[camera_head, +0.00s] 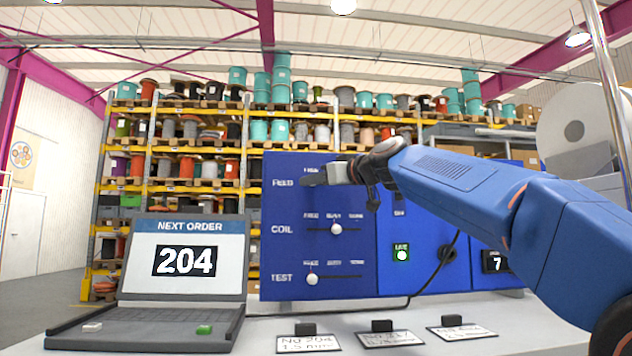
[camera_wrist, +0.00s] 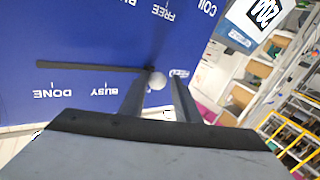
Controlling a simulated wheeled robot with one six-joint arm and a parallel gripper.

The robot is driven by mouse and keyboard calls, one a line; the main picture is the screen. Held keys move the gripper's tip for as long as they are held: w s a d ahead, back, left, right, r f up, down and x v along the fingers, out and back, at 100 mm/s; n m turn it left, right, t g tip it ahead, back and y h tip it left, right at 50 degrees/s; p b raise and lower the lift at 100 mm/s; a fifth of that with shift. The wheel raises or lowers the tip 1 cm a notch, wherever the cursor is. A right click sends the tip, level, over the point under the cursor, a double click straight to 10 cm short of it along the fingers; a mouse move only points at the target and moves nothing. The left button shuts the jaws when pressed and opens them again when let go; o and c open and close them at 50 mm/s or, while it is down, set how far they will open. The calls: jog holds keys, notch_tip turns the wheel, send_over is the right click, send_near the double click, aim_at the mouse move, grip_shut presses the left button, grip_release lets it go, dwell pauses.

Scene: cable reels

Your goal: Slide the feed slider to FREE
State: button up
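The blue panel (camera_head: 318,257) has a FEED row at its top, and my gripper (camera_head: 308,180) covers that row's slot and knob in the head view. In the wrist view, turned upside down, the feed slot (camera_wrist: 90,65) runs past DONE and BUSY. The pale feed slider knob (camera_wrist: 157,82) is at the slot's end beside the FEED label, past BUSY; its FREE mark is hidden. My gripper (camera_wrist: 163,78) has its fingers apart on either side of the knob. The left finger is close to the knob or touching it; a gap shows on the right.
Below are the COIL knob (camera_head: 336,229) at BUSY and the TEST knob (camera_head: 312,279) at FREE. A laptop (camera_head: 185,262) reading 204 stands left. Labelled cards lie in front.

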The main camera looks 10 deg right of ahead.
jog(key=v, duration=1.7)
jog(key=shift+s, duration=0.2)
jog(key=shift+d, duration=0.15)
jog(key=s+f+m+g+h, duration=0.1)
jog(key=s+f+g+h, duration=0.1)
jog(key=s+f, duration=0.65)
jog(key=s+d+f+m+g+h, duration=0.15)
jog(key=s+f, duration=0.25)
jog(key=f, duration=1)
jog(key=s+f+m+g+h, duration=0.2)
jog(key=s+f, duration=0.5)
jog(key=f, duration=0.4)
jog(key=s+d+f+m+g+h, duration=0.1)
jog(key=s+d+f, duration=0.1)
jog(key=f, duration=0.8)
jog(key=s+d+f+m+g+h, duration=0.1)
jog(key=s+d+f+g+h, duration=0.1)
jog(key=f, duration=0.8)
jog(key=s+d+f+m+g+h, duration=0.1)
jog(key=s+d+f, duration=0.3)
jog(key=f, duration=0.7)
jog(key=shift+s+m+g, duration=0.35)
jog(key=shift+s+m, duration=0.2)
jog(key=shift+s, duration=0.35)
